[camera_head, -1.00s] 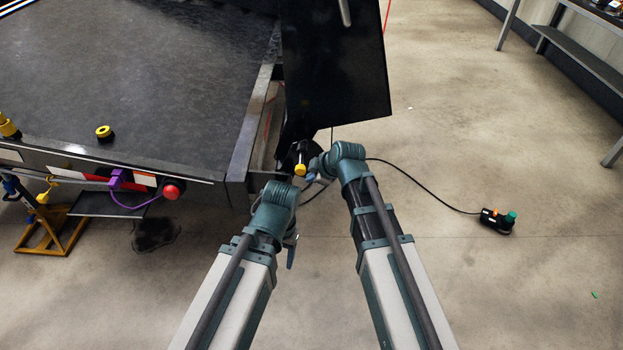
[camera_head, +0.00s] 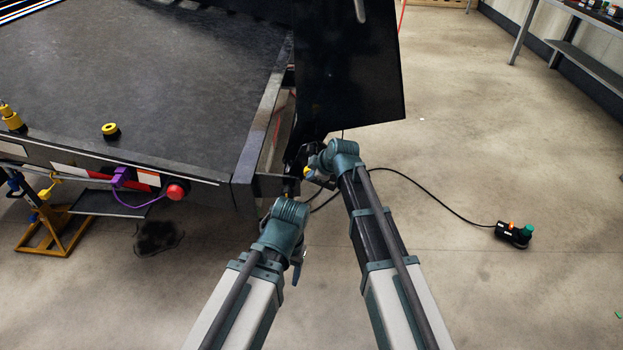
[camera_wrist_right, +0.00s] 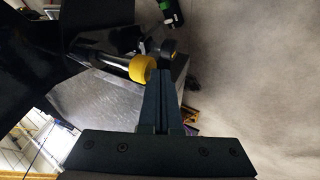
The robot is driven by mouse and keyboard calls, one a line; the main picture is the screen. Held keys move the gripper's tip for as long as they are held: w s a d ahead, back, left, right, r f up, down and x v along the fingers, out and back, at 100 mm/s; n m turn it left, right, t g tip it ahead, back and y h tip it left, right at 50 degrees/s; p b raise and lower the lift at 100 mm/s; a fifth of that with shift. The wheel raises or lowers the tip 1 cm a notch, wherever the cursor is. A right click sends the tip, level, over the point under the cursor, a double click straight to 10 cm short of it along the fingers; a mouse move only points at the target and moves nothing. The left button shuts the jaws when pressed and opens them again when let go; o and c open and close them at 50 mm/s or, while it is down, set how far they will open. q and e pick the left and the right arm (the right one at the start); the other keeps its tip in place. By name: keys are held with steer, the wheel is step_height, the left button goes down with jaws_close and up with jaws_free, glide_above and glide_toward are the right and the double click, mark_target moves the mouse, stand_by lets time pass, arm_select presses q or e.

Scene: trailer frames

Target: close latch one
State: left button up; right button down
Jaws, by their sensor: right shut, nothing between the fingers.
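The latch shows as a dark lever with a yellow end (camera_head: 307,172) at the trailer's near right corner, below the raised black panel. In the head view it is mostly hidden by my right gripper (camera_head: 314,175). In the right wrist view the yellow end (camera_wrist_right: 142,68) sits on a metal rod, just left of the fingertips. My right gripper (camera_wrist_right: 158,73) is shut with nothing in it, its tips beside the yellow end; I cannot tell whether they touch. My left gripper (camera_head: 297,268) hangs below its wrist, away from the latch; its fingers are mostly hidden.
The dark trailer bed (camera_head: 180,85) fills the left, with a red knob (camera_head: 175,191) and a purple plug (camera_head: 121,176) on its front edge. A black panel (camera_head: 345,70) stands at the corner. A cable runs to a control box (camera_head: 513,234) on open floor at the right.

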steer(key=w, duration=0.4)
steer(key=shift+w+d, duration=0.15)
steer(key=shift+s, duration=0.6)
arm_select(q)
step_height(320, 180, up, 8)
steer(key=d+p, duration=0.1)
steer(key=p, duration=0.7)
steer(key=shift+d, duration=0.2)
arm_select(e)
steer(key=s+f+v, duration=0.1)
steer(key=s+v, duration=0.1)
steer(key=v, duration=0.9)
steer(key=shift+s+a, duration=0.2)
steer(key=shift+a, duration=0.15)
arm_select(q)
steer(key=shift+s, duration=0.1)
arm_select(e)
steer(key=shift+r, duration=0.1)
